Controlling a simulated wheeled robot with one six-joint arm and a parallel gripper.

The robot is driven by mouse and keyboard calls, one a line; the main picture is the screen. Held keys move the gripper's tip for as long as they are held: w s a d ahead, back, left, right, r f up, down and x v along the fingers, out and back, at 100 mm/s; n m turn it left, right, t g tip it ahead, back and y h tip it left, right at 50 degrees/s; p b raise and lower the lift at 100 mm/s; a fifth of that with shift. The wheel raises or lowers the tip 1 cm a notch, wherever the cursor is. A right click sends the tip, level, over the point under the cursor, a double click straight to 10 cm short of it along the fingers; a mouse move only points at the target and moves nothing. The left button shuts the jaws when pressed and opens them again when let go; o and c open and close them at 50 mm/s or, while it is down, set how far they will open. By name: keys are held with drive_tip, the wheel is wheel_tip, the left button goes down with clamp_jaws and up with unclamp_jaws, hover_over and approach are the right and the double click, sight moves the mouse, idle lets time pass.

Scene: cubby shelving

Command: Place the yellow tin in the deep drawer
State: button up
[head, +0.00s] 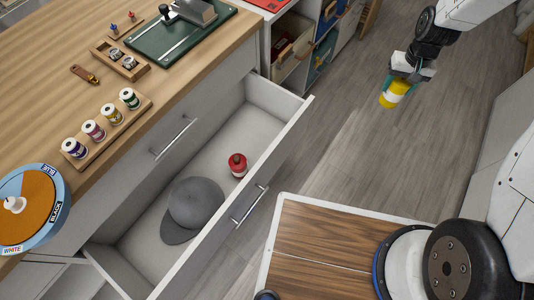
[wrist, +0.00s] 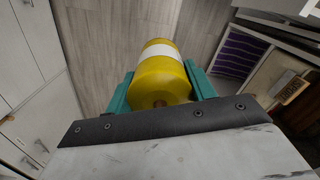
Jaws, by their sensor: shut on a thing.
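The yellow tin (head: 396,93) with a white band is held in my gripper (head: 392,85), up above the floor at the upper right of the head view. In the wrist view the yellow tin (wrist: 162,75) lies between the two teal fingers of my gripper (wrist: 160,90), which are shut on it. The deep drawer (head: 232,225) is pulled open, to the left of and apart from my gripper. Inside it are a grey cap (head: 194,207) at the near end and a red tin or bottle (head: 238,165) near its middle.
The wooden worktop (head: 60,45) above the drawer carries a spool rack (head: 105,125), a green cutting board (head: 180,35) and a round labelled disc (head: 30,207). Open cubbies (head: 292,45) stand behind the drawer. Bare floor (head: 335,130) lies between drawer and gripper.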

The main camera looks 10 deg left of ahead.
drive_tip(key=a+n, duration=0.4)
drive_tip(key=a, duration=0.8)
drive_tip(key=n, duration=2.5)
hover_over(263, 145)
wheel_tip(263, 145, down, 2)
drive_tip(key=shift+f+n, duration=0.55)
drive_tip(key=shift+f, duration=4.9)
drive_tip(key=shift+f+n, duration=0.55)
drive_tip(key=shift+f, duration=4.85)
drive_tip(key=shift+f, duration=0.2)
drive_tip(key=o, duration=0.9)
drive_tip(key=shift+o, duration=0.5)
